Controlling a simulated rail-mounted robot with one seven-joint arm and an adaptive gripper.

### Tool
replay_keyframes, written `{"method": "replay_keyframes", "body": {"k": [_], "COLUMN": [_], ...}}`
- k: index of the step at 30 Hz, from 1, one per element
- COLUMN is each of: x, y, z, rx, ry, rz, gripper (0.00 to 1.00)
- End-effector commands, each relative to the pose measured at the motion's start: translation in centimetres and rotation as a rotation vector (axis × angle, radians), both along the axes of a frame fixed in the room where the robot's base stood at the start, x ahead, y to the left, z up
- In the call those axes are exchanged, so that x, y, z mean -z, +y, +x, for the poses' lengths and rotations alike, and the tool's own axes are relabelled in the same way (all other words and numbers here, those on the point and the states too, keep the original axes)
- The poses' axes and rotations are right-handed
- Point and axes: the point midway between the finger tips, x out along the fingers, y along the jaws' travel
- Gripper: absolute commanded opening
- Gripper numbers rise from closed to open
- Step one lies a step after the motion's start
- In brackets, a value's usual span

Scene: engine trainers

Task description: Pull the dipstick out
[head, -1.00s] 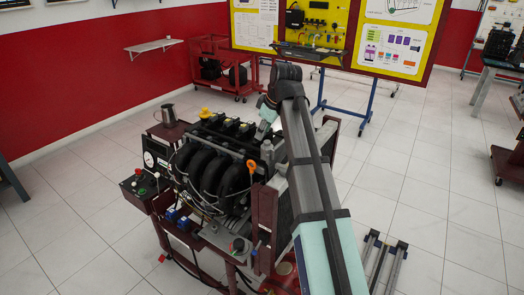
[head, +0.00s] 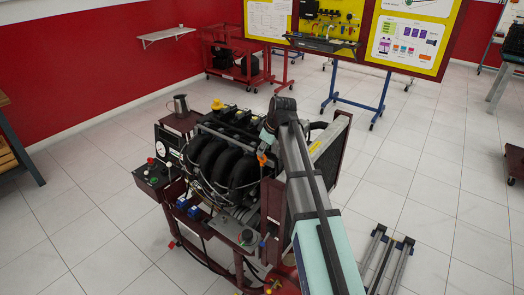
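The engine trainer (head: 225,165) stands in the middle of the head view. A small orange handle, apparently the dipstick (head: 262,159), shows at the engine's right side, beside my arm. My arm comes up from the bottom right and bends down over the engine at its far end. My gripper (head: 264,148) is small and dark, just above the orange handle. The fingers are too small and too covered to tell whether they are open or shut, or whether they touch the handle. The lower part of the dipstick is hidden among engine parts.
A control box (head: 157,174) and a metal jug (head: 180,105) sit at the trainer's left. A radiator (head: 328,145) stands close right of my arm. A yellow display board (head: 330,25) and a red cart (head: 235,60) stand behind. The tiled floor to the right is mostly free.

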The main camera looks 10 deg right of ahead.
Motion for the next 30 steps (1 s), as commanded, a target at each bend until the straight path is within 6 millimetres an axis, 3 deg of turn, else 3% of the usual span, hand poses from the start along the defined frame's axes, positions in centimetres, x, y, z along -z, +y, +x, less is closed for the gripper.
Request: {"method": "replay_keyframes", "body": {"k": [9, 19, 20, 22, 23, 30], "x": [2.7, 2.9, 2.9, 2.9, 2.9, 2.7], "y": [0.6, 0.6, 0.6, 0.6, 0.6, 0.6], "z": [1.1, 1.2, 1.2, 1.2, 1.2, 1.2], "rx": [-0.001, -0.001, -0.001, -0.001, -0.001, -0.001], "ry": [0.000, -0.001, -0.001, -0.001, -0.001, -0.001], "rz": [0.000, -0.001, -0.001, -0.001, -0.001, -0.001], "gripper": [0.38, 0.38, 0.31, 0.06, 0.00, 0.00]}}
